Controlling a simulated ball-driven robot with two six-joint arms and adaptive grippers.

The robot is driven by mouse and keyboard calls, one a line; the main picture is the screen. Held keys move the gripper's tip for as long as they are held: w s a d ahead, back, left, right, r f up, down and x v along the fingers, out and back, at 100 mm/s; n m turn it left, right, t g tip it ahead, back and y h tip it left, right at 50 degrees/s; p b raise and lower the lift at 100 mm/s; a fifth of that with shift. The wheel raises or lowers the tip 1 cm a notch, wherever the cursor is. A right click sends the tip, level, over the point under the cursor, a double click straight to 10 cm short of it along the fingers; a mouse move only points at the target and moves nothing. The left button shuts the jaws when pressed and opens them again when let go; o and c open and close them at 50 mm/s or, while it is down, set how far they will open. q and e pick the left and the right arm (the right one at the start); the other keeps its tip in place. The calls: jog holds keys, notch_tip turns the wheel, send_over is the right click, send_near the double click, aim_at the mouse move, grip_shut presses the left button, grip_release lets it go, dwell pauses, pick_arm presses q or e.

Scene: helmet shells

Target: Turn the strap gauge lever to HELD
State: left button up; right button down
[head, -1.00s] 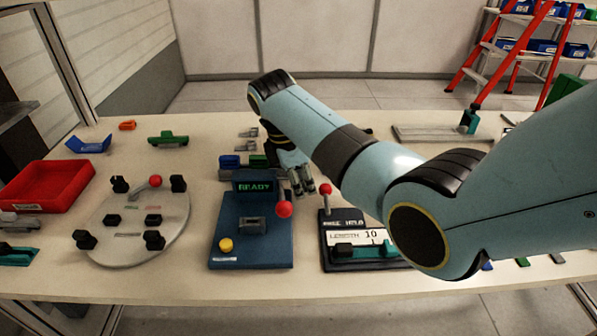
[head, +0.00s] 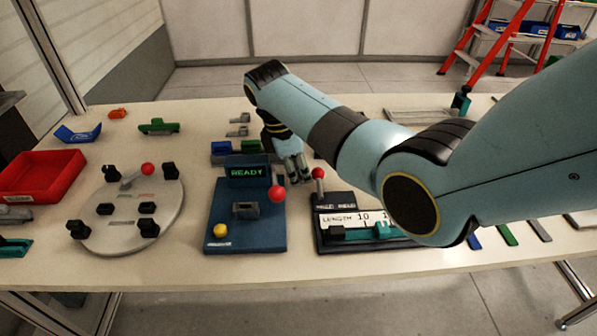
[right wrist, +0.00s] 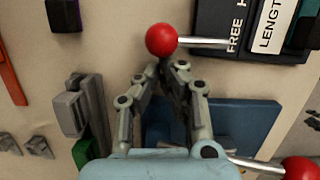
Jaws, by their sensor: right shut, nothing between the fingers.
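The strap gauge (head: 330,240) is a black base with a white LENGTH plate and FREE and HELD labels. Its lever has a red ball (head: 318,173) on a metal rod, standing up at the FREE end. In the right wrist view the ball (right wrist: 161,39) lies just beyond my fingertips, and its rod runs right toward the word FREE. My right gripper (head: 300,178) is shut and empty, just left of the ball; it also shows in the right wrist view (right wrist: 172,70). Whether it touches the ball I cannot tell. My left gripper is not in view.
Left of the gauge stands a blue READY device (head: 220,230) with its own red-ball lever (head: 277,194), close to my gripper. Farther left are a round grey fixture plate (head: 125,228) and a red tray (head: 40,177). My right arm hides the table's right middle.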

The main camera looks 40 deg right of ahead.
aim_at(317, 168)
jog(key=shift+d+m+p, duration=0.3)
jog(key=shift+m+p, duration=0.1)
jog(key=shift+d+r+m+g+p, duration=0.15)
jog(key=shift+d+m+g+p, duration=0.15)
jog(key=shift+d+m+p, duration=0.4)
jog(key=d+m+p, duration=0.1)
jog(key=m, duration=0.1)
jog(key=s+d+m+p, duration=0.1)
jog(key=shift+m+g+y, duration=0.3)
jog(key=shift+m+y, duration=0.1)
jog(key=m, duration=0.1)
jog(key=s+d+m+p, duration=0.1)
jog(key=m, duration=0.1)
jog(key=s+d+m+y+p, duration=0.1)
jog(key=shift+m, duration=0.3)
jog(key=shift+s+d+p, duration=0.2)
jog(key=shift+s+p, duration=0.05)
jog(key=shift+p, duration=0.3)
jog(key=shift+s, duration=0.1)
jog(key=p+v, duration=0.9)
jog(key=shift+w+r+p, duration=0.3)
